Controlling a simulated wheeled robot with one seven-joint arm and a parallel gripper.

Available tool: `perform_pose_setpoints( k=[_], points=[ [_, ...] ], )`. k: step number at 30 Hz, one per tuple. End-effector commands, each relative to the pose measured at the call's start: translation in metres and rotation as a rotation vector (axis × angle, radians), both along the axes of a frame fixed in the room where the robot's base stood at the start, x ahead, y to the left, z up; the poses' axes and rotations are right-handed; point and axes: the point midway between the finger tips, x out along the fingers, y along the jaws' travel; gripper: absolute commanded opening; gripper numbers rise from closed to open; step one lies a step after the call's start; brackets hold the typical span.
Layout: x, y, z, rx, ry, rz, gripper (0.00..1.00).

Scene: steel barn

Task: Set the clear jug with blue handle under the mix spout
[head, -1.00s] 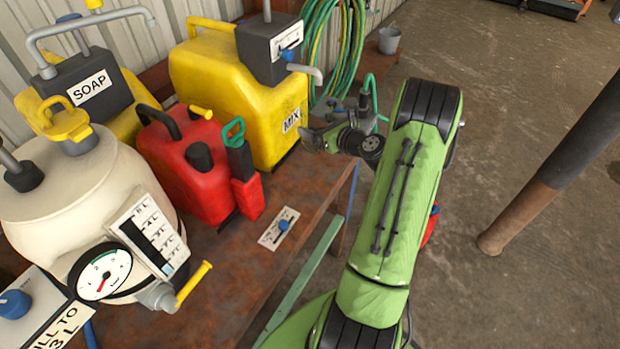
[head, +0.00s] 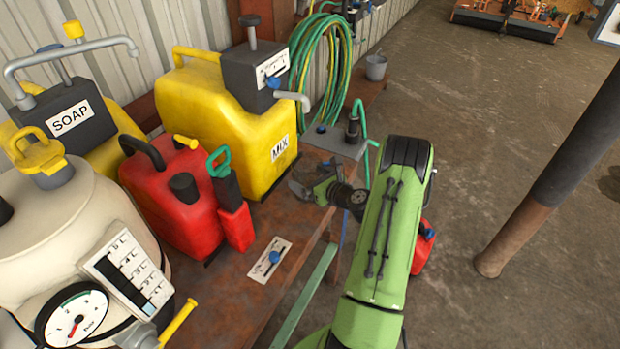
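The mix spout (head: 293,97) is a grey nozzle on the dark pump head of the yellow MIX container (head: 225,125). It points right, over the workbench edge. My gripper (head: 304,184) is low beside the MIX container, below the spout and near the bench edge. It is small and partly turned away, so I cannot tell whether its fingers are open or shut or whether they hold anything. I cannot make out the clear jug with blue handle in this view.
A red can (head: 175,195) with a green-handled bottle (head: 232,205) stands left of the MIX container. A labelled slider plate (head: 270,260) lies in front. A cream tank (head: 60,225) fills the left. A post (head: 545,180) stands right on open floor.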

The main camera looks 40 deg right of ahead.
Motion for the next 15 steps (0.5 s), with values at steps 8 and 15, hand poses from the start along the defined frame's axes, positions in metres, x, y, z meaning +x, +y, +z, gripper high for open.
perform_pose_setpoints(
  k=[8,15],
  points=[
    [-0.011,-0.001,0.007,0.003,0.001,-0.005,1.0],
    [-0.072,0.002,0.026,0.004,0.001,-0.008,1.0]
  ],
)
